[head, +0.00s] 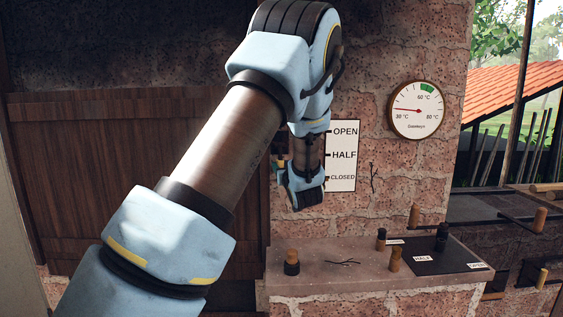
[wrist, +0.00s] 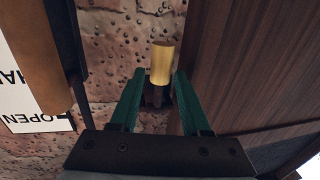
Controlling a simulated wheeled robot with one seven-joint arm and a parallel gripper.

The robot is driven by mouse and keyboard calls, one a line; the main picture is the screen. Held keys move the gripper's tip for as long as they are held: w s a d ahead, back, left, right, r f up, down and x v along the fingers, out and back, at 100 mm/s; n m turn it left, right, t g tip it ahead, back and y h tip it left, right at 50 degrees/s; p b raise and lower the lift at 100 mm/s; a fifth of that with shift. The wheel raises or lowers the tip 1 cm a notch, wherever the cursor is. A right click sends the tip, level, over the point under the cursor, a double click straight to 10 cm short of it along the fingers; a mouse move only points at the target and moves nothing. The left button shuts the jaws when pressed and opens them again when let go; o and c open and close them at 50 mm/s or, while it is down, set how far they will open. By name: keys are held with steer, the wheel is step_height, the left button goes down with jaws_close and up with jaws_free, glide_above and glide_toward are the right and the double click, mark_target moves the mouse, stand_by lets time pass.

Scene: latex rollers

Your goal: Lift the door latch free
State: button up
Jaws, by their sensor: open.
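The dark wooden door (head: 130,190) fills the left of the head view and the right side of the wrist view (wrist: 265,60). In the wrist view, a light wooden knob (wrist: 162,58) on a dark mount stands by the stone wall, close to the door's edge. It looks like the latch handle. My gripper (wrist: 156,75) is open, with its green fingers on either side of the knob's lower part. I cannot tell whether they touch it. In the head view my arm hides the knob and most of my gripper.
A sign (head: 343,156) reading OPEN, HALF, CLOSED and a round thermometer (head: 418,110) are on the stone wall. A stone ledge (head: 325,282) below carries several wooden-topped pegs. A brown and black part (wrist: 50,50) stands at the left of the wrist view.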

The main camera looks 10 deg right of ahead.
steer(key=shift+w, duration=0.85)
steer(key=shift+c, duration=0.3)
jaws_close()
stand_by(0.6)
